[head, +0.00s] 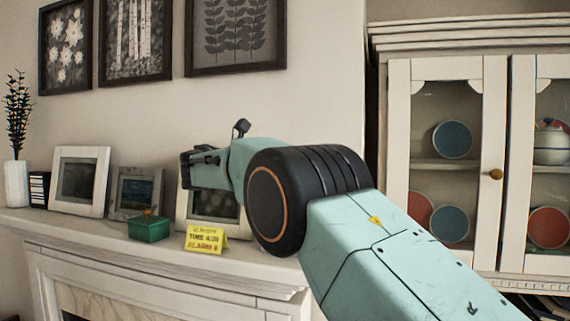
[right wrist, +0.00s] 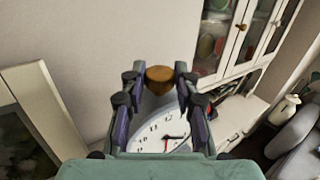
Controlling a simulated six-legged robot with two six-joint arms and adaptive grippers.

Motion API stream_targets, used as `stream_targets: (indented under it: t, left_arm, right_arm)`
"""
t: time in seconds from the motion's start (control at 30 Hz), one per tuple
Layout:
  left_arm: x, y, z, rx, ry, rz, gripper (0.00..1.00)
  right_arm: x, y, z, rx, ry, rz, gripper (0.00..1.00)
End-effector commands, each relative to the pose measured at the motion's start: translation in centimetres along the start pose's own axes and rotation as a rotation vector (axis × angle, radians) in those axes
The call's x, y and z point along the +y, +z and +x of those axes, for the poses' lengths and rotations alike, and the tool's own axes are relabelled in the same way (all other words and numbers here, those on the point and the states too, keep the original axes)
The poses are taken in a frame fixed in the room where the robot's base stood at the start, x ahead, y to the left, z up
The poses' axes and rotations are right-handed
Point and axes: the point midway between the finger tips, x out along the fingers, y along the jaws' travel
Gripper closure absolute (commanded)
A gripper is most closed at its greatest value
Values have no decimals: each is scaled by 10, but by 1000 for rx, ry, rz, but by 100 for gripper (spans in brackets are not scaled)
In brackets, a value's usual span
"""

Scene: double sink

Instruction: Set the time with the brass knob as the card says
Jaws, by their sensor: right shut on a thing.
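The yellow card (head: 204,240) stands on the mantel's front edge in the head view. Its print is small; I make out "TIME", a time that looks like 4:20, and an "ALARM" line. My right gripper (right wrist: 160,80) is shut on the round brass knob (right wrist: 160,74), which sits between its fingertips in the right wrist view. In the head view my right arm hides the clock and knob. My left gripper is not in view.
A green box (head: 148,229) sits on the mantel (head: 120,236) left of the card. Picture frames (head: 80,180) and a white vase (head: 16,183) stand further left. A glass-door cabinet (head: 495,160) with dishes is on the right.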

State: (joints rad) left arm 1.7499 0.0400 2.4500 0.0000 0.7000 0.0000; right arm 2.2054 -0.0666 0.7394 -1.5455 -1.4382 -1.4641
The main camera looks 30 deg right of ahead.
Motion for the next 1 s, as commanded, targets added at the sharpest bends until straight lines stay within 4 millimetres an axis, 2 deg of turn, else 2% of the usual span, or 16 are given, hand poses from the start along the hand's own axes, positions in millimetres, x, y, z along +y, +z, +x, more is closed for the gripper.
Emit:
stream_targets:
  t: [0.07, 0.1, 0.33, 0.63, 0.73, 0.87, 1.0]
  left_arm:
    - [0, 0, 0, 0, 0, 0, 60]
    - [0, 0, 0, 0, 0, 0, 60]
    - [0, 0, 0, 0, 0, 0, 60]
    - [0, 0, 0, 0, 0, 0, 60]
    - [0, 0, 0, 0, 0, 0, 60]
    - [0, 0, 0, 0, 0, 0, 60]
    - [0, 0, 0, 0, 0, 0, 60]
  right_arm:
    - [0, 0, 0, 0, 0, -1, 100]
    - [0, 0, 0, 0, 0, -1, 67]
    - [0, 0, 0, 0, 0, -1, 47]
    - [0, 0, -1, 0, 0, 0, 46]
    - [0, 0, -7, -1, 2, 0, 46]
    - [1, 0, -26, -2, 4, -1, 46]
    - [1, 1, -56, -3, 4, 0, 46]
